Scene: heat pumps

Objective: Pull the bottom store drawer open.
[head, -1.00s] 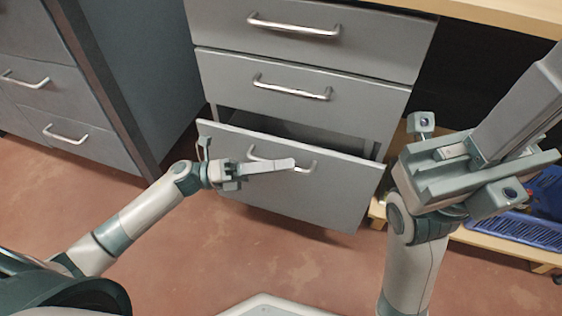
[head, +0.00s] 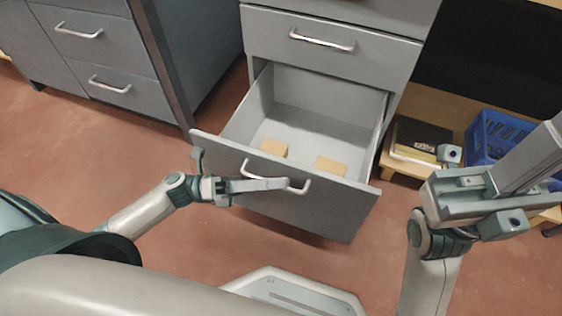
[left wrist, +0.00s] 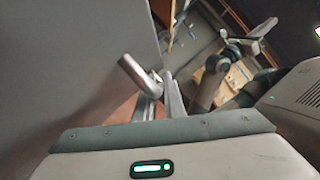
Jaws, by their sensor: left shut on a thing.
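The bottom store drawer (head: 290,200) is grey and stands well out from its cabinet, with its inside in view. Its bar handle (head: 246,170) is on the front face. My left gripper (head: 284,184) is shut on this handle, its long fingers reaching across the drawer front. In the left wrist view the handle (left wrist: 138,76) meets the left gripper's fingers (left wrist: 160,92) beside the grey drawer front. My right gripper (head: 520,160) is raised at the right, away from the drawer; its fingertips are not clearly shown.
Two tan blocks (head: 273,148) (head: 330,166) lie inside the drawer. A closed drawer (head: 320,58) is above it. Another grey cabinet (head: 110,60) stands at the left. A low wooden shelf at the right holds a blue crate (head: 487,134) and dark books (head: 421,138). Bare floor lies in front.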

